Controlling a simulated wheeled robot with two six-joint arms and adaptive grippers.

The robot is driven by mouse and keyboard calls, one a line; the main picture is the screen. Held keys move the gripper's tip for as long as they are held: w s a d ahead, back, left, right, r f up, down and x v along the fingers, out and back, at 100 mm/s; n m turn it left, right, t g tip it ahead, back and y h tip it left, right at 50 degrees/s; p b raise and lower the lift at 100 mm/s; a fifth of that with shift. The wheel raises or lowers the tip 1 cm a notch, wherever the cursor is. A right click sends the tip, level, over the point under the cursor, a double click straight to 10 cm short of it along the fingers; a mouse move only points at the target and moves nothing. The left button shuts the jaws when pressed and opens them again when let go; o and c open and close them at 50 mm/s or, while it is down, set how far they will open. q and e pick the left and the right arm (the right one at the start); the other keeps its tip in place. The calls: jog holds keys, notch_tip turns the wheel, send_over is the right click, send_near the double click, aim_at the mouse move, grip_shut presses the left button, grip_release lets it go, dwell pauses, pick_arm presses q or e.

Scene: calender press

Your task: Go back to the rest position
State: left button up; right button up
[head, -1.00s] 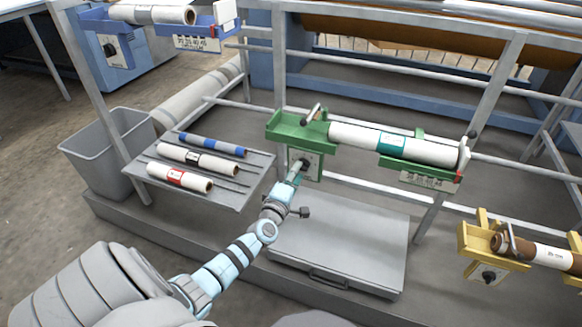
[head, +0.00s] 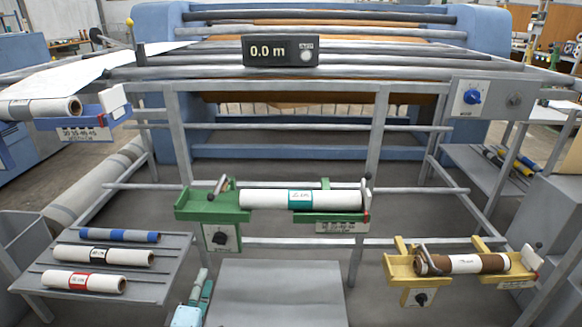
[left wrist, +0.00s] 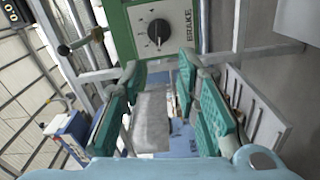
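My left gripper (left wrist: 160,90) shows in the left wrist view with its green-padded fingers apart and nothing between them. The brake knob (left wrist: 159,30) on the green holder's plate lies just beyond the fingertips, apart from them. In the head view the left gripper (head: 201,285) shows at the bottom, below the green holder (head: 212,208) and its brake knob (head: 220,238). A white roll with a teal label (head: 270,198) lies in the green holder. My right gripper is not in view.
A grey shelf (head: 150,285) with several rolls stands at the left. A grey box lid (head: 275,290) lies right of the left gripper. A yellow holder (head: 405,268) carries a brown roll (head: 495,263). A blue holder (head: 90,122) is upper left. A display (head: 280,51) reads 0.0 m.

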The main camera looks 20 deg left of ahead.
pick_arm(q)
jog(key=s+d+f+m+g+h, duration=0.25)
jog(key=s+f+m, duration=0.25)
jog(key=f, duration=0.5)
jog(key=s+d+f+m+g+h, duration=0.1)
jog(key=s+f+m+g, duration=0.3)
jog(key=f, duration=0.6)
jog(key=s+d+f+m+g+h, duration=0.1)
jog(key=s+f+m+g, duration=0.1)
jog(key=s+f+m, duration=0.55)
jog(key=s+d+f+m+g, duration=0.1)
jog(key=s+d+f+g, duration=0.25)
jog(key=s, duration=0.35)
jog(key=s+d+f+m+g, duration=0.2)
jog(key=s+f, duration=0.3)
jog(key=s, duration=0.2)
jog(key=s+d+f+m+g, duration=0.1)
jog(key=s+d+f+g, duration=0.1)
jog(key=s+f, duration=0.45)
notch_tip(320, 180, up, 14)
jog(key=p, duration=1.2)
jog(key=shift+s+a, duration=0.15)
jog(key=shift+s, duration=0.15)
jog(key=shift+r+h, duration=0.1)
jog(key=shift+h, duration=0.15)
